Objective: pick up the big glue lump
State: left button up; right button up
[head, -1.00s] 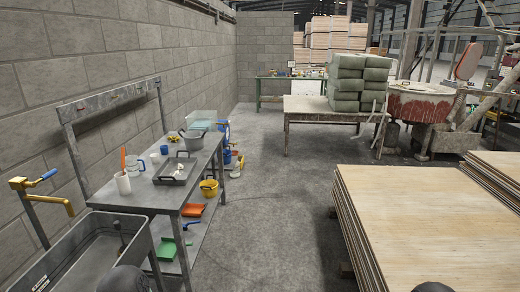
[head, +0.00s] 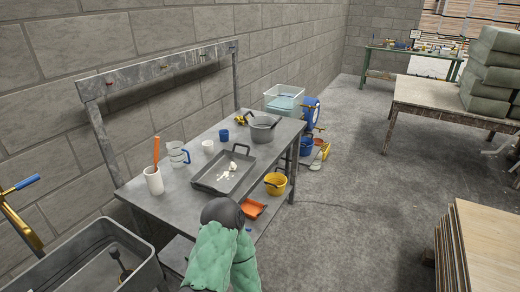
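Pale glue lumps lie in a dark grey tray (head: 205,184) on the metal workbench. The largest-looking lump (head: 233,166) is whitish, near the middle of the tray, with smaller pale bits beside it; they are too small to separate clearly. A dark rounded link with a green covering, part of my own arm, rises in front of the bench at the bottom centre. No gripper fingers show in the head view, so neither gripper can be seen open or shut.
On the workbench (head: 150,205) stand a white pot (head: 153,181) with an orange-handled tool, a clear jug (head: 177,154), a white cup (head: 208,147), a blue cup (head: 224,135) and a grey pot (head: 262,131). A sink is at lower left; open floor lies right.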

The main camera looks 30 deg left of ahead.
aim_at(233, 167)
jog(key=i, duration=2)
jog(key=i+u, duration=0.3)
jog(key=i, duration=0.15)
jog(key=i+l+u, duration=0.45)
jog(key=i+u, duration=0.15)
jog(key=i, duration=0.25)
